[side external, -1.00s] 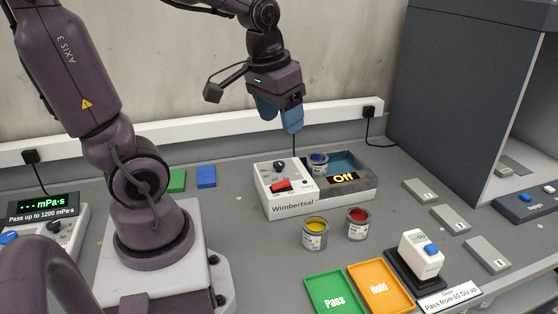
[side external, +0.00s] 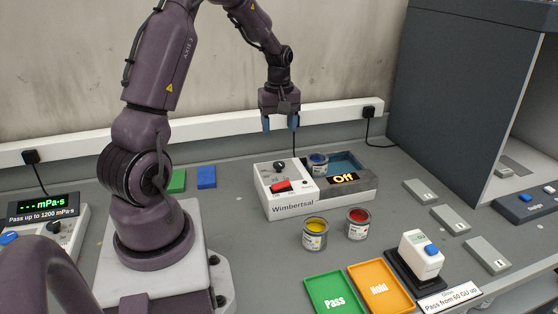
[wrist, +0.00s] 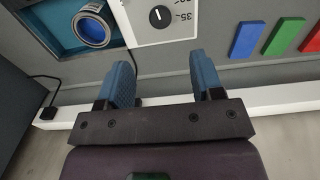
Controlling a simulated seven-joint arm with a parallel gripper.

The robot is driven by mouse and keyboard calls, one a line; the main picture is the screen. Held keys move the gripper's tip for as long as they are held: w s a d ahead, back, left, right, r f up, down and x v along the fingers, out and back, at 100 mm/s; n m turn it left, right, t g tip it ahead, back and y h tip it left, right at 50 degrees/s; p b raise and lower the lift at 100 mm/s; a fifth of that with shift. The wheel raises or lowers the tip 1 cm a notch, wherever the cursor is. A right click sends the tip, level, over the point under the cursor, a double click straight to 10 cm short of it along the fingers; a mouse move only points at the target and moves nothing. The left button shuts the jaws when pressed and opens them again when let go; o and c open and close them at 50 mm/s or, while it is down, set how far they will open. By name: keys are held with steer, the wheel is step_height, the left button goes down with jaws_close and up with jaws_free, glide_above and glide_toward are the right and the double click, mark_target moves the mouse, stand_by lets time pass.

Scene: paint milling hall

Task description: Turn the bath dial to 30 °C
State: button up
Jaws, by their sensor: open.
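The bath (side external: 292,208), labelled Wimbertsal, stands on the bench with a white control panel at its left end. Its black dial (side external: 279,167) sits at the back of that panel, above a red switch (side external: 281,187). The display (side external: 344,178) reads Off. In the wrist view the dial (wrist: 159,16) shows upside down, with 35 and part of another number beside it; its exact setting is unclear. My gripper (side external: 281,125) is open and empty, pointing down above and behind the dial. In the wrist view its blue fingers (wrist: 164,80) are apart, with the dial beyond them.
A blue paint can (side external: 319,163) stands in the bath's basin. Yellow (side external: 315,234) and red (side external: 357,224) cans stand in front. A cable runs behind the bath to the wall rail (side external: 335,116). Green and blue blocks (side external: 206,177) lie left of the bath.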

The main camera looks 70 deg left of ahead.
mark_target(279, 163)
step_height(279, 163, down, 11)
steer(key=shift+r, duration=0.2)
steer(key=c, duration=0.9)
